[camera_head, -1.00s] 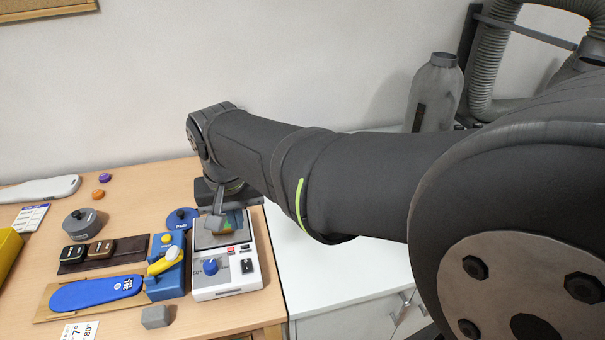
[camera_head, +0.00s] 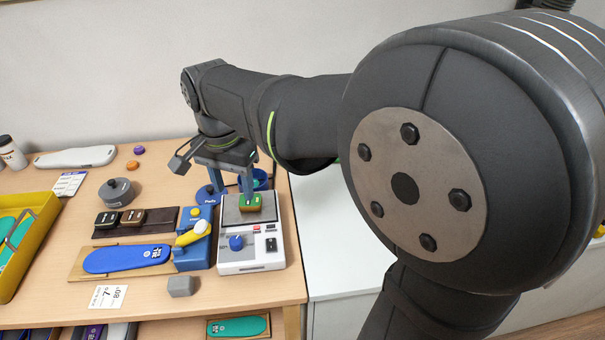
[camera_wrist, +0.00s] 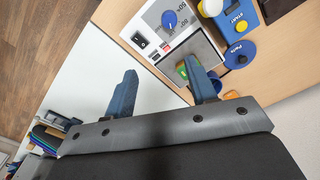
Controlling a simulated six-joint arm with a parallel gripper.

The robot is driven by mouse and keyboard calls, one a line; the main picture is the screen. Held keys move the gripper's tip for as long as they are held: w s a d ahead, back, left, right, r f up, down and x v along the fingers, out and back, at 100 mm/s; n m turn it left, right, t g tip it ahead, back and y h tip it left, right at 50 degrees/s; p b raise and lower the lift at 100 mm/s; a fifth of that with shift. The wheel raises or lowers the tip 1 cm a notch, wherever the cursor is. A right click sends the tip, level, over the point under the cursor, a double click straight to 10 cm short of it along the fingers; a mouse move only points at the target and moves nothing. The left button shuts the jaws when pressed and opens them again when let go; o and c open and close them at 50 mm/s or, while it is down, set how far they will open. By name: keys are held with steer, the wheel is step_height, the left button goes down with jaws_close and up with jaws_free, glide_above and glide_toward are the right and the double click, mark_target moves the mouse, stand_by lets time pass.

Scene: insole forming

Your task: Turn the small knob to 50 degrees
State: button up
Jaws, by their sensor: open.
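The small blue knob (camera_head: 236,243) sits on the front panel of a white device (camera_head: 272,264), with its white pointer line facing upward in the head view. It also shows near the top of the wrist view (camera_wrist: 169,19). My gripper (camera_head: 231,188) points down over the back part of the device, behind the knob and apart from it. In the wrist view the two blue-grey fingers (camera_wrist: 160,70) stand wide apart with nothing held between them.
A green and brown block (camera_head: 250,203) lies on the device's grey plate. Left of it are a blue START box (camera_head: 193,257) with a yellow lever and a blue insole (camera_head: 127,259). A grey block (camera_head: 181,286) lies in front.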

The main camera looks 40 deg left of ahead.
steer(key=s+a+m, duration=0.1)
steer(key=a+m, duration=0.1)
steer(key=a, duration=0.1)
glide_toward(235, 240)
steer(key=shift+m+h, duration=0.3)
step_height(235, 240, down, 9)
steer(key=shift+w+r, duration=0.15)
steer(key=c, duration=1)
